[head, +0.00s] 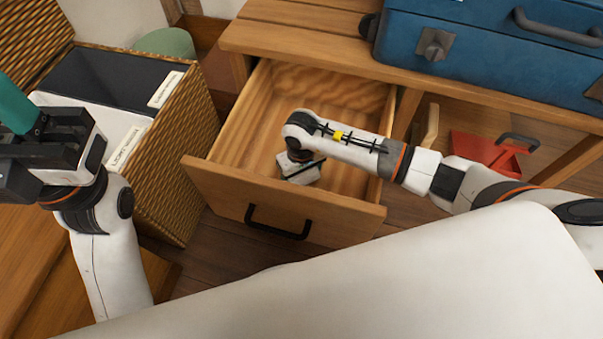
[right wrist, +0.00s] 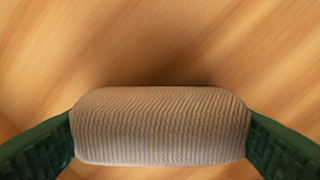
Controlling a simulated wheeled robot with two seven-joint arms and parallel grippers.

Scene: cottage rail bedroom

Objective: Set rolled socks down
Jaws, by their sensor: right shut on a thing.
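The rolled socks (right wrist: 160,125), a ribbed grey-beige roll, lie across the right wrist view between the two dark green fingers of my right gripper. The fingers press on both ends. In the head view my right gripper (head: 300,170) points down inside the open wooden drawer (head: 232,190); its own body hides the socks there. Bare wood grain shows behind the socks, with a soft shadow along them; I cannot tell whether they touch the drawer floor. My left gripper (head: 38,150) is at the left edge, partly cut off, with a teal part above it; its opening is unclear.
The drawer front with its black handle (head: 278,225) faces me under a wooden table (head: 300,38) bearing a blue suitcase (head: 480,50). A wicker basket (head: 178,150) with labelled dividers stands left of it. A red dustpan (head: 487,150) lies right. A white surface fills the foreground.

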